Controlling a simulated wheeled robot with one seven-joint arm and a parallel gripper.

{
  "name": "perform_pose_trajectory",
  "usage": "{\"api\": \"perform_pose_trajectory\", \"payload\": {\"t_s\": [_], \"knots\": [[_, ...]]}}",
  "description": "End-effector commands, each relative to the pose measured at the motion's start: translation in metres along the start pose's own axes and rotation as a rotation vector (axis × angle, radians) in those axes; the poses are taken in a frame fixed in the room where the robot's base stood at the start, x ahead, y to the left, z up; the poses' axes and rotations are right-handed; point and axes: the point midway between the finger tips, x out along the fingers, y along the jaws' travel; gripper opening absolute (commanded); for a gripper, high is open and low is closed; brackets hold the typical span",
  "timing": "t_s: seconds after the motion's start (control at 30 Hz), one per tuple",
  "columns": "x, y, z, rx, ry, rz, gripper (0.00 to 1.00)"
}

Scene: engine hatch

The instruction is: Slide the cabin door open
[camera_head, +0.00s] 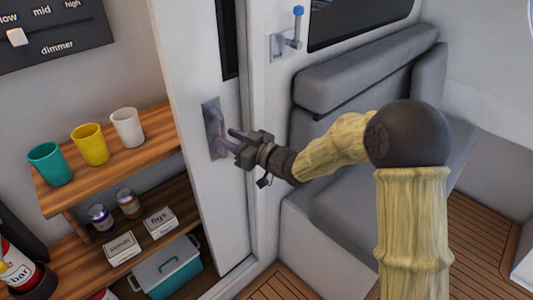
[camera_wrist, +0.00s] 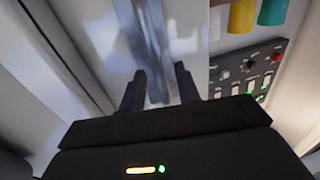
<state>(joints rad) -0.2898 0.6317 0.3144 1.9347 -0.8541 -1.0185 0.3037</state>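The cabin door (camera_head: 203,70) is an upright white panel with a narrow dark window, left of centre in the head view. Its grey metal handle (camera_head: 212,125) sits on a plate at mid-height. My gripper (camera_head: 233,140) is at the handle, coming from the right with its fingers pointing at the door. In the wrist view the two dark fingers of my gripper (camera_wrist: 160,88) stand apart, with the grey handle bar (camera_wrist: 150,50) running between them. A gap shows beside the bar; I cannot tell whether either finger touches it.
Left of the door are wooden shelves (camera_head: 105,157) with teal, yellow and white cups, jars and boxes. A teal cooler (camera_head: 170,270) stands below. Right are a blue-tipped latch (camera_head: 295,30) and a grey bench seat (camera_head: 350,85). The wrist view shows a switch panel (camera_wrist: 245,72).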

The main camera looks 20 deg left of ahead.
Motion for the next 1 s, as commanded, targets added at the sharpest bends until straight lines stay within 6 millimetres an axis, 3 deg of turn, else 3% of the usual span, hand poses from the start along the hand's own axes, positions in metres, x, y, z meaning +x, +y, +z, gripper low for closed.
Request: {"api": "perform_pose_trajectory", "payload": {"t_s": [0.1,0.6,0.8,1.0], "knots": [[-0.027,0.003,0.000,0.000,-0.001,0.007,0.33],[-0.122,0.001,0.000,0.000,0.000,0.001,0.33],[-0.140,0.001,0.000,0.001,0.001,0.000,0.33],[-0.142,0.002,0.000,0.001,0.001,0.001,0.33]]}}
